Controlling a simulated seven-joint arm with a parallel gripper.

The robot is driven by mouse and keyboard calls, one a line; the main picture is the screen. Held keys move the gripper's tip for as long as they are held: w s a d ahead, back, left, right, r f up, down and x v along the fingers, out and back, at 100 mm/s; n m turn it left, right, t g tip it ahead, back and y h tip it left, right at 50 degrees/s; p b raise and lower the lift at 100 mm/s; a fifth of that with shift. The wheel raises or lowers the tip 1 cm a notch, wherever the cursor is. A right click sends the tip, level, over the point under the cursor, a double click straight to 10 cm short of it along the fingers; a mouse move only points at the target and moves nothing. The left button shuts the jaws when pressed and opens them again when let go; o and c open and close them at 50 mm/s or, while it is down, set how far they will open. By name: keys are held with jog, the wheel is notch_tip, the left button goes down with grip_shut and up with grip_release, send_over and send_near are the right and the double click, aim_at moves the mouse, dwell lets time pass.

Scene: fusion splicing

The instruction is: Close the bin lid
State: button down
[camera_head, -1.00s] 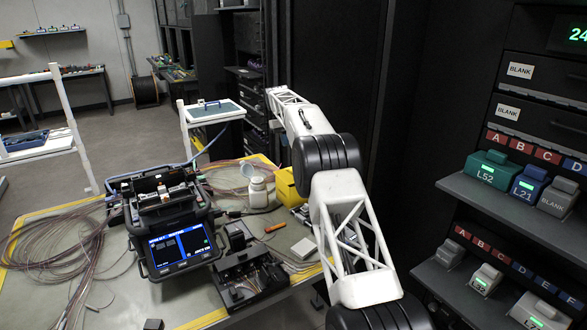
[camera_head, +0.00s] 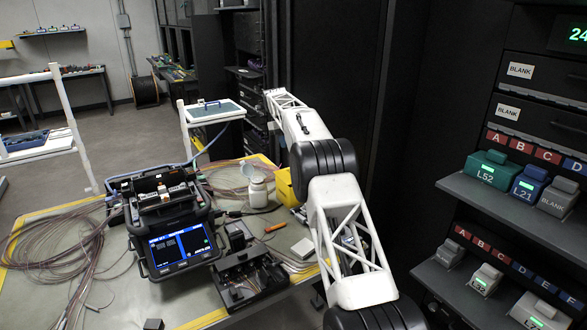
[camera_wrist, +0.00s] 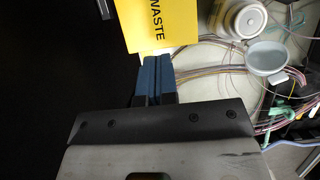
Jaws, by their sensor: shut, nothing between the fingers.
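A yellow box (camera_head: 287,188) stands on the table beside my arm, partly hidden by it. In the wrist view its yellow face (camera_wrist: 150,22) reads "WASTE". I cannot tell from these views whether its lid is up or down. My gripper (camera_wrist: 158,62) is shut and empty, its blue fingers pressed together. The fingertips overlap the lower edge of the yellow face in the wrist view; contact cannot be told. The gripper is hidden in the head view.
A white jar (camera_head: 258,192) stands left of the box, with a pale round disc (camera_wrist: 265,57) beside it. A splicer (camera_head: 172,225) and a black fixture (camera_head: 245,270) stand further left and in front. Loose fibers (camera_head: 60,245) cover the table's left side.

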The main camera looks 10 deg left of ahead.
jog(key=x, duration=0.9)
jog(key=shift+s+d+r, duration=0.1)
jog(key=shift+s+d, duration=0.2)
jog(key=shift+d, duration=0.05)
jog(key=shift+s+d, duration=1.05)
jog(key=shift+s, duration=0.05)
jog(key=shift+s+d, duration=0.9)
jog(key=shift+w+a, duration=0.7)
jog(key=shift+w+a+r, duration=0.2)
jog(key=shift+w+a, duration=0.25)
jog(key=shift+w, duration=0.05)
jog(key=shift+w+a+r, duration=0.2)
jog(key=shift+w+a, duration=0.25)
jog(key=v, duration=0.9)
